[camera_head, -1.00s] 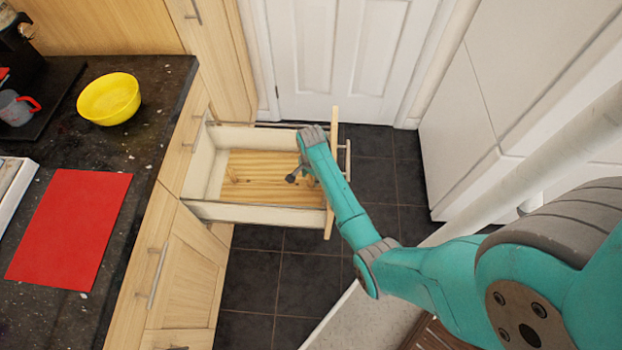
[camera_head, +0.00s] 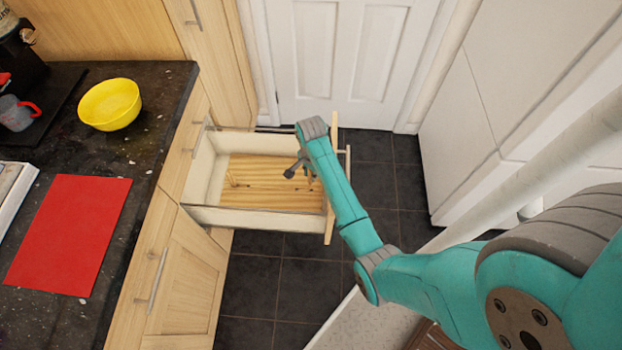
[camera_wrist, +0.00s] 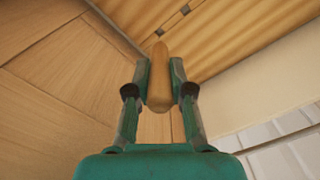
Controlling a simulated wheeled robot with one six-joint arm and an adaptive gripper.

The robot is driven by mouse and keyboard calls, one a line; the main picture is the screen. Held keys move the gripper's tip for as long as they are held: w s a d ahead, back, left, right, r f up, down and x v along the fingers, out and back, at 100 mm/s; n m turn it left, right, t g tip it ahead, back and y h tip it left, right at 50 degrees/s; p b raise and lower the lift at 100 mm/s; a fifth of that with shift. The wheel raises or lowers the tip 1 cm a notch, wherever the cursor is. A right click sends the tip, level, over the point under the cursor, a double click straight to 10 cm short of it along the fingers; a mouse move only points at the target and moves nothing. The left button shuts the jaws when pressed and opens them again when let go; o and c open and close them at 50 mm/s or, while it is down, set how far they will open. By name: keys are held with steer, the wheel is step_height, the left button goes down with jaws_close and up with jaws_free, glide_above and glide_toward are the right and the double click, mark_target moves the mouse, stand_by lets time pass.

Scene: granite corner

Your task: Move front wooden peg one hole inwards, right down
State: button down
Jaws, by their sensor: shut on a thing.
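My gripper (camera_wrist: 158,92) is shut on a wooden peg (camera_wrist: 160,68), a rounded light-brown piece between its fingers in the wrist view. In the head view my gripper (camera_head: 299,167) is over the right part of the open drawer, near the drawer's front. The striped wooden pegboard (camera_head: 265,184) lies on the drawer floor. In the wrist view the board (camera_wrist: 225,35) has small dark holes near the held peg's far end. I cannot tell whether the held peg's tip is clear of the board.
The drawer's near wall (camera_head: 255,219) and front panel (camera_head: 331,195) surround the board closely. A dark counter (camera_head: 140,150) with a yellow bowl (camera_head: 109,104) and a red sheet (camera_head: 68,234) is at left. A white door (camera_head: 340,60) is behind.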

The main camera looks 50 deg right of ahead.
steer(key=shift+r, duration=4)
steer(key=shift+f, duration=0.1)
